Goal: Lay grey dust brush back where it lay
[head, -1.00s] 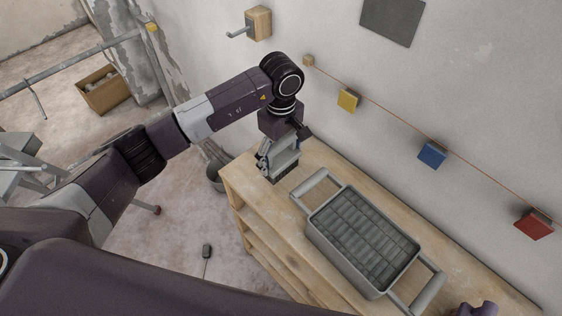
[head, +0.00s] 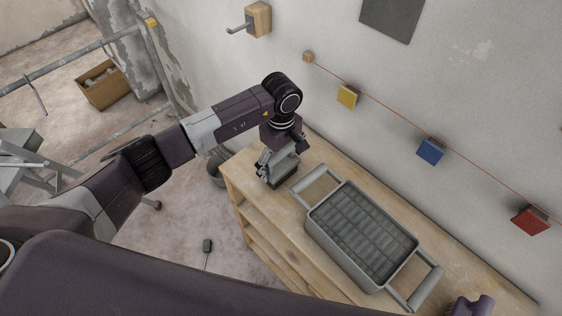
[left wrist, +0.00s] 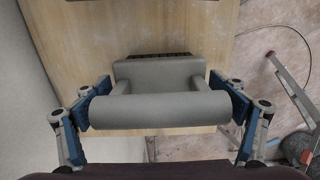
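The grey dust brush (left wrist: 160,108) is between the two blue finger pads of my left gripper (left wrist: 162,108). The pads press on both ends of its thick round handle, and its dark bristles show at the far edge. In the head view the left gripper (head: 277,162) points down with the brush (head: 285,172) low over the far left end of the wooden bench (head: 268,215). I cannot tell whether the bristles touch the bench top.
A grey tub (head: 309,226) with two big handles stands on the bench just right of the brush. The wall behind carries a string with yellow (head: 347,97), blue (head: 430,151) and red (head: 530,221) blocks. A bucket (head: 216,172) stands left of the bench.

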